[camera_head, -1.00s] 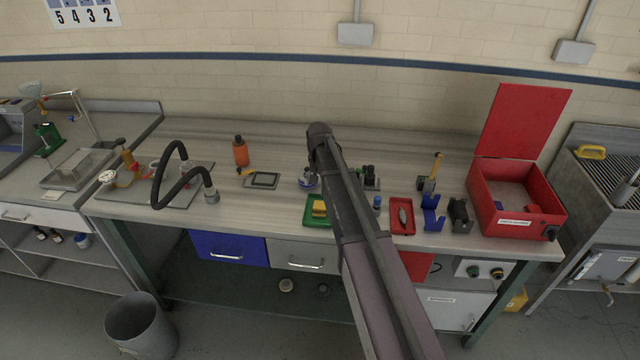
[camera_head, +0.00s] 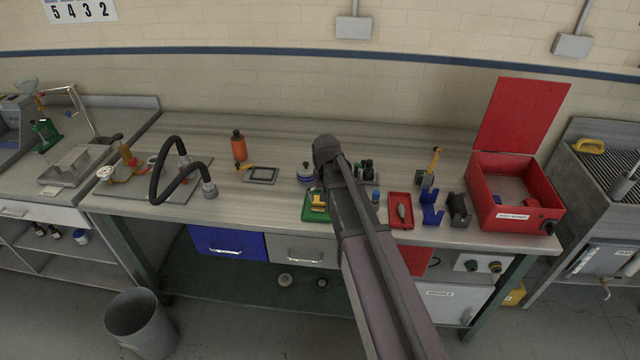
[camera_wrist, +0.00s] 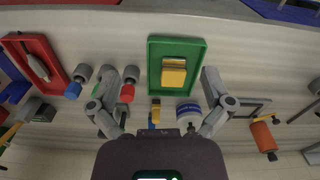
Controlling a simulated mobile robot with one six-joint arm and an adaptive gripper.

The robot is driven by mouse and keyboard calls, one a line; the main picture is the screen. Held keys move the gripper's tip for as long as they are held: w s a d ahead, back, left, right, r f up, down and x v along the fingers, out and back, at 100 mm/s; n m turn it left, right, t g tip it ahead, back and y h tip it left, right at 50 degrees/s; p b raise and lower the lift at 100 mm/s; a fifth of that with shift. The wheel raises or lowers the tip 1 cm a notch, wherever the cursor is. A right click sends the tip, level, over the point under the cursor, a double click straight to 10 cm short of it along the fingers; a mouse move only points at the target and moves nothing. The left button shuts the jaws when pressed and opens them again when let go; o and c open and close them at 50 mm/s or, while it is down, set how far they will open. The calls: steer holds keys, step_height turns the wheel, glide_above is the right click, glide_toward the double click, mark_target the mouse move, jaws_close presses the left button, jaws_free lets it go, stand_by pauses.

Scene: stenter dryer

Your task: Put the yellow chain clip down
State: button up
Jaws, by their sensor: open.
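The yellow chain clip (camera_wrist: 173,72) appears as stacked yellow pieces lying in the green tray (camera_wrist: 152,62). In the head view the clip (camera_head: 318,202) shows as a small yellow shape in the same green tray (camera_head: 308,214), just left of my arm. My gripper (camera_wrist: 160,98) is open in the wrist view, its two fingers spread wide apart. The clip lies beyond the fingers, apart from both, and nothing is held between them. In the head view my arm hides the gripper.
A red tray (camera_head: 391,222) with a grey part, blue holder (camera_head: 431,216) and open red box (camera_head: 480,197) stand to the right. A blue-banded bottle (camera_head: 305,177) stands behind the green tray. Small capped bottles (camera_wrist: 130,78) are near the left finger. The bench's left middle has clear room.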

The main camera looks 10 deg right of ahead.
steer(key=s+n, duration=0.2)
steer(key=s, duration=1.5)
steer(key=shift+s+d, duration=0.2)
steer(key=shift+d, duration=0.1)
